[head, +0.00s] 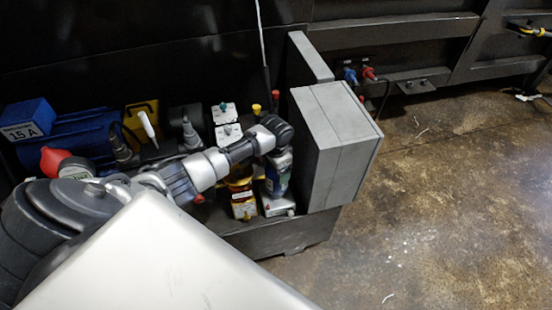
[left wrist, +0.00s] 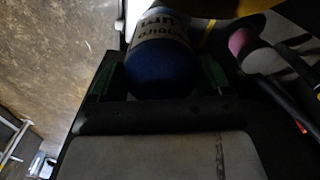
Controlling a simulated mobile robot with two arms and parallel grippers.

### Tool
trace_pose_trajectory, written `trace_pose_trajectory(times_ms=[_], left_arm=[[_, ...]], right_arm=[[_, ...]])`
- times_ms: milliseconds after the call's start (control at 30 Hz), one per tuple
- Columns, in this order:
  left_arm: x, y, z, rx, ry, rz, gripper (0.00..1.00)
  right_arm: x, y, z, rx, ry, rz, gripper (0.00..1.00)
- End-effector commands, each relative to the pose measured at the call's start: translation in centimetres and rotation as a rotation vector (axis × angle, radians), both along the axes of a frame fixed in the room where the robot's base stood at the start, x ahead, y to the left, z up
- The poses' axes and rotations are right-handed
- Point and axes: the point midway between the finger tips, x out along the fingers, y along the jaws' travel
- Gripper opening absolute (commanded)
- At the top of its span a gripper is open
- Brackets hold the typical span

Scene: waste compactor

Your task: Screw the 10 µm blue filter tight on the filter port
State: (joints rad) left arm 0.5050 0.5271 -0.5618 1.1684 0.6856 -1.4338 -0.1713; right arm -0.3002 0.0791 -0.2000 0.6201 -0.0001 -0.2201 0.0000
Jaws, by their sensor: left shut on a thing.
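The blue filter (head: 277,181) stands roughly upright at the right end of the equipment block in the head view, with a pale label band. In the left wrist view its dark blue end and white, printed label (left wrist: 160,62) lie between my fingers. My left gripper (head: 279,157) reaches down over it from the left and is shut on it. In the left wrist view a green-edged finger of the gripper (left wrist: 160,80) sits on each side of the filter. The filter port and its thread cannot be made out. My right gripper is not in view.
A grey cabinet (head: 335,140) stands close to the right of the filter. A yellow-labelled box (head: 243,206) and a white box (head: 277,205) sit in front. A blue motor (head: 75,140) and red-capped part (head: 52,160) are at left. Floor at right is mostly clear.

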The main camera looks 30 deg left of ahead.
Motion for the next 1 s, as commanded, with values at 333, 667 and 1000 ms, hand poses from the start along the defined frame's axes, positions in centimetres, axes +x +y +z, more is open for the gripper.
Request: trace_pose_trajectory(times_ms=[333, 667, 1000], left_arm=[[0.1, 0.0, -0.7, -0.001, -0.002, 0.0, 0.56], [0.0, 0.0, -1.3, 0.0, -0.001, 0.0, 0.56], [0.1, 0.0, -1.7, 0.001, -0.001, 0.0, 0.56]], right_arm=[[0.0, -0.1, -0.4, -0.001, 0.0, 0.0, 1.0], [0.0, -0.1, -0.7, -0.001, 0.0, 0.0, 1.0], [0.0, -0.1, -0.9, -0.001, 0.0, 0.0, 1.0]])
